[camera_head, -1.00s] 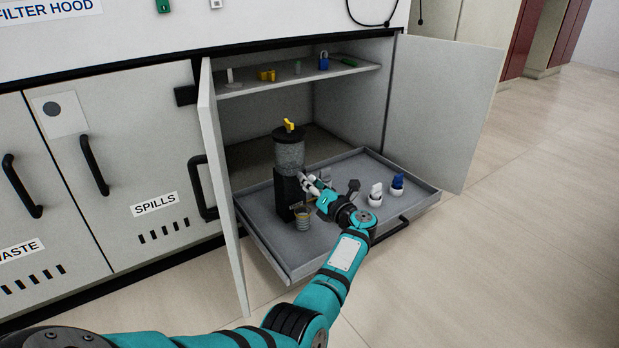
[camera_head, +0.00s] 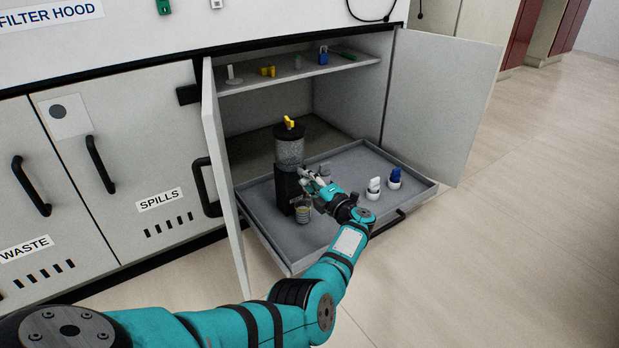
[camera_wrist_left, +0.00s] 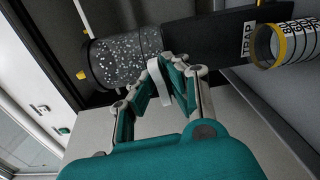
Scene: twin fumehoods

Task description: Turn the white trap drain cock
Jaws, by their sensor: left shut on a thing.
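The trap (camera_head: 289,150) stands on the pulled-out tray, with a clear speckled cylinder, a dark base and a yellow knob on top. In the left wrist view the trap (camera_wrist_left: 125,55) lies sideways, and its dark base is labelled TRAP. The white drain cock (camera_wrist_left: 160,82) is on the trap's side, between my fingers. My left gripper (camera_wrist_left: 162,84) is shut on it; in the head view the gripper (camera_head: 309,178) reaches the trap's right side. The cock's exact angle is hard to tell. My right gripper is not in view.
The tray (camera_head: 350,158) also carries a white-topped item (camera_head: 373,188), a blue-topped item (camera_head: 395,178) and a striped cup (camera_head: 302,211) beside the trap. Open cabinet doors (camera_head: 440,105) flank it. Small coloured items sit on the shelf (camera_head: 340,69) above.

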